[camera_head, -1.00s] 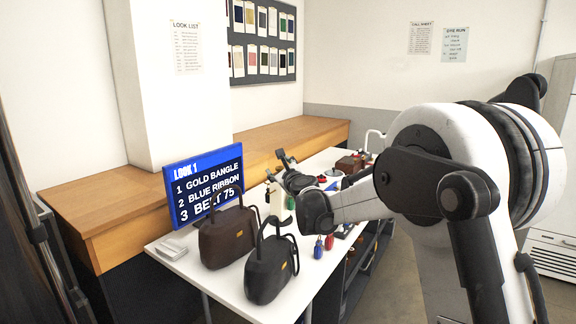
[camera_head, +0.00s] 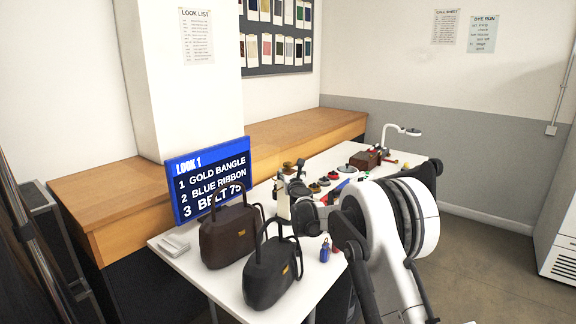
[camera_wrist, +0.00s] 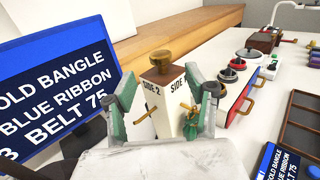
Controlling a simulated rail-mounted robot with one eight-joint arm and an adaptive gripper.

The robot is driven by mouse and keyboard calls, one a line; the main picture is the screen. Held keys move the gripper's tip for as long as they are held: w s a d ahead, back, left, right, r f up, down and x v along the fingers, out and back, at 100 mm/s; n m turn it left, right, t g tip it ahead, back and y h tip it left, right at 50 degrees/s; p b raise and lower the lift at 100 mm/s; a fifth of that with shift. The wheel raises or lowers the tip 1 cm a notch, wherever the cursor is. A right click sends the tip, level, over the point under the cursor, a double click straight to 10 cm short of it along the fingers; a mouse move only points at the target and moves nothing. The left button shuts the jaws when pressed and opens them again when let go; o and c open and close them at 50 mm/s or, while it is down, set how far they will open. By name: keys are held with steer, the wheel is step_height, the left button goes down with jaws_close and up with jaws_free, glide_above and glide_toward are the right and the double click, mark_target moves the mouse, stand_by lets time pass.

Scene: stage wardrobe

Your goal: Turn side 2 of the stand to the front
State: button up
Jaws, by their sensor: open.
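The stand (camera_wrist: 166,83) is a pale post with a brown top and a gold knob (camera_wrist: 161,61) in the wrist view. Its left face reads "SIDE 2"; its right face reads "SIDE" with the number hidden by a finger. A gold peg juts from each of these faces, and a green item (camera_wrist: 190,130) shows at the right one. My gripper (camera_wrist: 164,98) is open, with one finger on each side of the stand in the picture. I cannot tell whether they touch it.
A blue screen (camera_head: 208,183) reading gold bangle, blue ribbon, belt 75 stands left. Two dark handbags (camera_head: 228,238) stand at the near end of the white table (camera_head: 180,262). Spools (camera_wrist: 237,64), a red panel with a handle (camera_wrist: 240,100) and a brown tray (camera_wrist: 300,117) lie right.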

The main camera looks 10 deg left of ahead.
mark_target(288, 165)
steer(key=x, duration=0.9)
jaws_close()
stand_by(0.4)
